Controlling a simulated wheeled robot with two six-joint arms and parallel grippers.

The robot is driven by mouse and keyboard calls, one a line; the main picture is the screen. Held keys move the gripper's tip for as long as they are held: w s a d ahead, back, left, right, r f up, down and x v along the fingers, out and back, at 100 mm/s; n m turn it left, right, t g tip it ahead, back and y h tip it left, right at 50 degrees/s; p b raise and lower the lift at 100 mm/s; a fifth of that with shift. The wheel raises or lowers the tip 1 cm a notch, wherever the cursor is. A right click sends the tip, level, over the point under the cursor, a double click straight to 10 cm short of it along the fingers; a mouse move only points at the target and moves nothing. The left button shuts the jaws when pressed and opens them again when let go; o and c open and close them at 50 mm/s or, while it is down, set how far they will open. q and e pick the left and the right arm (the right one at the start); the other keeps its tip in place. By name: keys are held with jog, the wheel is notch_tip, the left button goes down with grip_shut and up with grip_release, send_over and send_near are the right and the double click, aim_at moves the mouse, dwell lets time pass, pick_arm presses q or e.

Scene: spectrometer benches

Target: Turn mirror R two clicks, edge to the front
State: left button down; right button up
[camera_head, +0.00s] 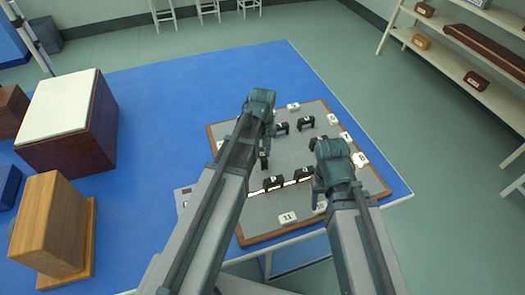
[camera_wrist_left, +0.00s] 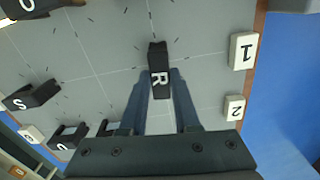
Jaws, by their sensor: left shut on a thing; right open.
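Mirror R (camera_wrist_left: 159,62) is a small black block with a white R. In the left wrist view it stands on the grey board (camera_wrist_left: 110,50), between the fingers of my left gripper (camera_wrist_left: 158,88). The fingers are closed on its sides. In the head view my left gripper (camera_head: 264,158) is over the left part of the board (camera_head: 213,137), and its arm covers part of it. My right gripper (camera_head: 320,172) is over the right part of the board; its fingertips are mostly hidden by its own wrist, and I see nothing held there.
Other black mirror blocks stand nearby, including a lettered one (camera_wrist_left: 32,95) at left in the wrist view and one (camera_head: 306,122) at the back. White number tiles such as 1 (camera_wrist_left: 243,50) and 2 (camera_wrist_left: 234,107) line the rim. Wooden boxes (camera_head: 68,125) stand left on the blue table.

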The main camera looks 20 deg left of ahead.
aim_at(262, 154)
pick_arm(q)
jog(key=shift+n, duration=0.6)
jog(key=c, duration=0.6)
grip_release()
jog(key=shift+c, duration=0.2)
notch_tip(262, 154, up, 14)
jog(key=p, duration=1.3)
jog(key=shift+p, duration=0.4)
pick_arm(e)
notch_tip(262, 154, up, 14)
pick_arm(q)
jog(key=shift+f, duration=0.15)
pick_arm(e)
jog(key=shift+f, duration=0.15)
